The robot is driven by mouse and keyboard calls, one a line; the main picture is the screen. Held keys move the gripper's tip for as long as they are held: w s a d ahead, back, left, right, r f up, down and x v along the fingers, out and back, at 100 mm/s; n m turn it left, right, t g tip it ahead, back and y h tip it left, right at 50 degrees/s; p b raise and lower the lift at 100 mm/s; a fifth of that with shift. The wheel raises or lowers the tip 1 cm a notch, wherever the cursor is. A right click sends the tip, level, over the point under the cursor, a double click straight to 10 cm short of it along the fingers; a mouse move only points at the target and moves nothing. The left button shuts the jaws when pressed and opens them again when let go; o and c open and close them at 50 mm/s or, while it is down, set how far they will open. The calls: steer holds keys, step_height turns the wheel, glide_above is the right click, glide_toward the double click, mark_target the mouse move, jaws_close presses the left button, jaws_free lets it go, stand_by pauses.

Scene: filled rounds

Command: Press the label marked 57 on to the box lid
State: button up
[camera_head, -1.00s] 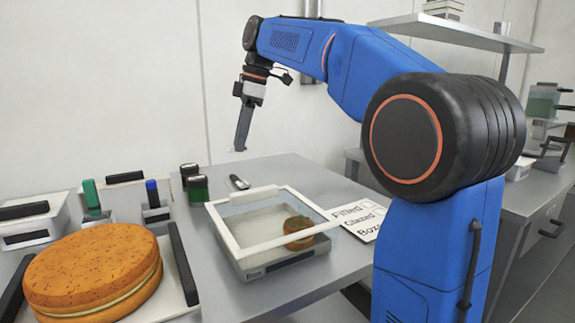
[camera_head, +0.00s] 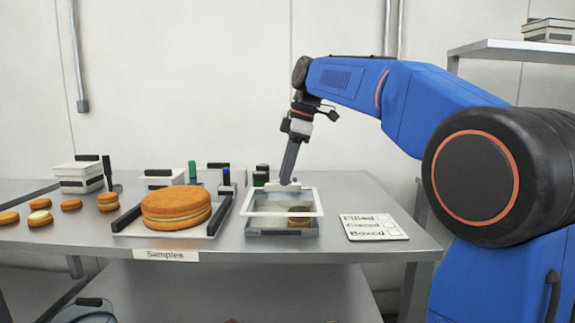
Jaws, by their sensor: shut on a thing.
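The box (camera_head: 282,228) stands on the bench with a clear lid framed in white (camera_head: 318,203). A small round filled cake shows through it at the right. My gripper (camera_head: 289,180) points down at the lid's far edge, beside its pale handle (camera_head: 291,187). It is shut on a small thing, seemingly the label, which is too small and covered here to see. The number 57 cannot be read. Whether the fingertips touch the lid cannot be told.
A large round cake (camera_head: 176,204) lies between black rails left of the box. A checklist card (camera_head: 373,227) lies to the right. Small rounds (camera_head: 71,205) and white boxes (camera_head: 78,178) are farther left.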

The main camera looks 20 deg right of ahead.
steer(key=shift+f, duration=1.75)
steer(key=shift+c, duration=0.2)
steer(key=shift+f, duration=0.5)
steer(key=o, duration=1.1)
steer(key=shift+o, duration=0.7)
steer(key=shift+r, duration=3.5)
